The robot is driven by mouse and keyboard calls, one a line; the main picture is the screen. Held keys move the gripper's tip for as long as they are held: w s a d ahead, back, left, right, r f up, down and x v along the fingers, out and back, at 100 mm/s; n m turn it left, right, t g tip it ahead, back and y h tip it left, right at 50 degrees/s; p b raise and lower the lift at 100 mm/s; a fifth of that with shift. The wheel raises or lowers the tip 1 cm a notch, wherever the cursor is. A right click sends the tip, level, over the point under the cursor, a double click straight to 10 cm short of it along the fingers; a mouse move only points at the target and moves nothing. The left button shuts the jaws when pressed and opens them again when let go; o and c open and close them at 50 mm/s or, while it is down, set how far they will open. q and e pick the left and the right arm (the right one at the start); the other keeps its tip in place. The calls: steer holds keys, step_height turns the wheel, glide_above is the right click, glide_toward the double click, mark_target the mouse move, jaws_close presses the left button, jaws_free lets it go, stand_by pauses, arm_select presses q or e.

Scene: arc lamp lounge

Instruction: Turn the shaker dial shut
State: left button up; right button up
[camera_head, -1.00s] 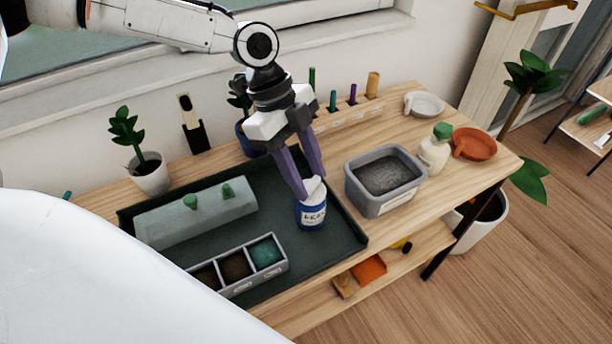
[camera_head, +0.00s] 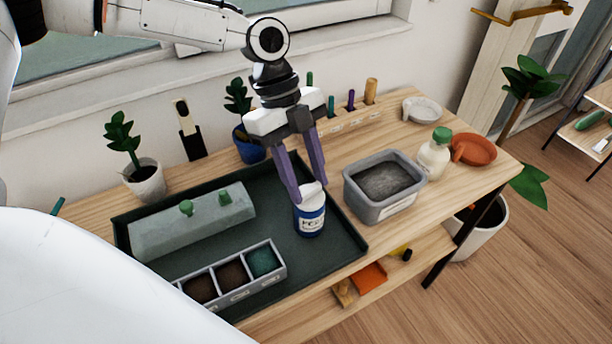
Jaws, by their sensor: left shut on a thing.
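The shaker (camera_head: 309,219) is a small blue jar with a white label and a white dial top (camera_head: 311,190). It stands upright on the dark green tray (camera_head: 338,247), near the tray's right side. My left gripper (camera_head: 309,190) comes down from above, and its purple fingers are shut on the shaker's white dial. The fingertips hide part of the dial, so its exact setting cannot be seen. My right gripper is not in view.
On the tray are a grey-green long box (camera_head: 160,232) and a divided box (camera_head: 226,292) with dark fillings. A grey tub (camera_head: 362,206) stands close right of the shaker. Potted plants (camera_head: 148,184) and a tool rack (camera_head: 348,124) line the back.

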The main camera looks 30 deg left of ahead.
arm_select(q)
steer(key=shift+f, duration=0.1)
stand_by(0.5)
steer(key=o, duration=1.1)
steer(key=shift+a, duration=0.1)
steer(key=v, duration=1)
steer(key=shift+r+b, duration=0.2)
steer(key=shift+b, duration=0.1)
